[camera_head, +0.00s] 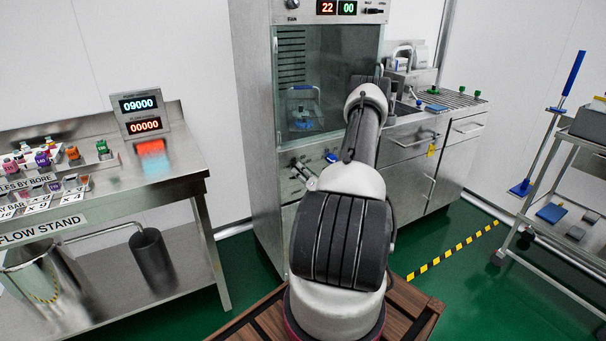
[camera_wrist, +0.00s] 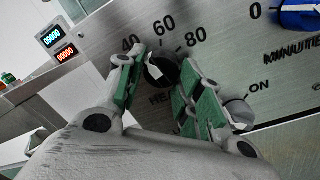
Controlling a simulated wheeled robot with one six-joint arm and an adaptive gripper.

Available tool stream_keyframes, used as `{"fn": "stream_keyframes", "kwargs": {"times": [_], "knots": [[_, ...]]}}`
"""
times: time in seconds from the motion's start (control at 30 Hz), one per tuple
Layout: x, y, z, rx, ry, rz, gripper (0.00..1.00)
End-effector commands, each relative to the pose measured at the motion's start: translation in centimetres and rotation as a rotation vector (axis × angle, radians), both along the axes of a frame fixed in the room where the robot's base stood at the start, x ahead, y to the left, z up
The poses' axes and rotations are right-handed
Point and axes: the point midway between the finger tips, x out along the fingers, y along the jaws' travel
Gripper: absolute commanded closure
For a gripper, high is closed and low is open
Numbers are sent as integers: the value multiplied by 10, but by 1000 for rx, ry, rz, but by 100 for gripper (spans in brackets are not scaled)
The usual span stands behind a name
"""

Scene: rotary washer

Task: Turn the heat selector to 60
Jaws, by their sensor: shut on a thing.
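The heat selector (camera_wrist: 160,69) is a small black knob with a white mark, on a steel panel lettered 40, 60 and 80, with partly hidden "HE..." lettering below. My gripper (camera_wrist: 162,62) is at the panel in the wrist view, its green-padded fingers on either side of the knob and shut on it. The 60 stands just above the knob, the 40 to its left and the 80 to its right. I cannot tell which number the mark points to. In the head view my arm hides the gripper and the selector.
A blue knob (camera_wrist: 299,16) by the minutes scale and a grey knob (camera_wrist: 238,113) marked ON sit right of the selector. The tall steel washer (camera_head: 254,130) reads 22 and 00. A flow stand (camera_head: 190,165) is left, a trolley (camera_head: 560,185) right.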

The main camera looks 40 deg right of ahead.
Motion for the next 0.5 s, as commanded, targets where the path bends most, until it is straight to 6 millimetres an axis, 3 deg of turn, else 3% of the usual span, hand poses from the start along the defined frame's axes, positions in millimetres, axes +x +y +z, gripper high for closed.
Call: {"fn": "stream_keyframes", "kwargs": {"times": [0.5], "knots": [[-1,0,-1,431,-100,-7,88]]}}
